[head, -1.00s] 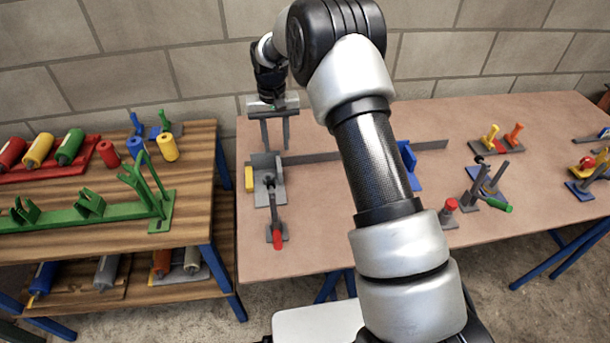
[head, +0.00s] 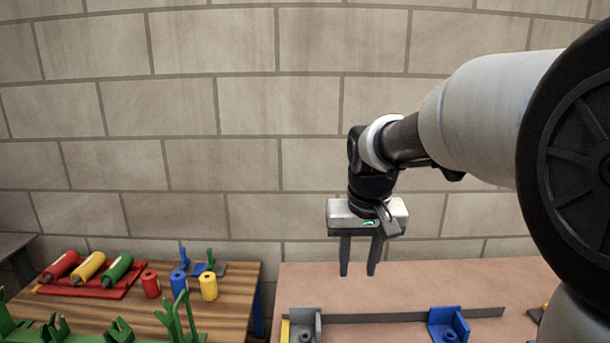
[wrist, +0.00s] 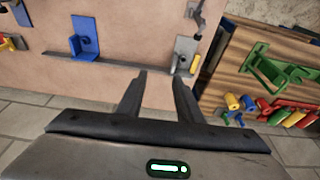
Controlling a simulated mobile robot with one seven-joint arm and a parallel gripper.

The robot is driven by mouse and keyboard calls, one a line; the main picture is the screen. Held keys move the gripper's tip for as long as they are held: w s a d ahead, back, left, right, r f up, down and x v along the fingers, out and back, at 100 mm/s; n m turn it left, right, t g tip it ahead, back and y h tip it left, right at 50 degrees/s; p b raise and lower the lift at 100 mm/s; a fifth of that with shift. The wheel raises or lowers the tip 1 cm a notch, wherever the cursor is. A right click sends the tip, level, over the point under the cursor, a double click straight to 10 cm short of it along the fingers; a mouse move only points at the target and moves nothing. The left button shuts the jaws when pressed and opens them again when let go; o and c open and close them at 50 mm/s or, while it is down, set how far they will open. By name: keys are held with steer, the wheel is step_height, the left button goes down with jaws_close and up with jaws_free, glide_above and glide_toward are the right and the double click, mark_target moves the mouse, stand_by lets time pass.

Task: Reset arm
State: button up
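My gripper (head: 358,272) hangs fingers-down in the head view, above the back part of the brown worktable (head: 420,281). Its two fingers are apart with nothing between them. In the wrist view my gripper (wrist: 158,82) also shows two spread, empty fingers, with the table surface beyond them. My arm reaches in from the right of the head view.
A long grey bar (head: 400,316) lies on the table between a grey bracket (head: 304,325) and a blue bracket (head: 447,325). A wooden table (head: 235,290) at left holds red, yellow, green and blue cylinders. A block wall (head: 250,120) stands behind.

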steer(key=s+d+r+t, duration=0.1)
steer(key=s+d, duration=0.1)
steer(key=s, duration=0.8)
steer(key=s+d+r+t, duration=0.1)
steer(key=s+d+t, duration=0.1)
steer(key=s, duration=0.8)
step_height(320, 180, up, 13)
steer(key=p, duration=1.3)
steer(key=shift+s+f, duration=0.2)
steer(key=shift+s, duration=0.1)
steer(key=shift+a+f, duration=0.1)
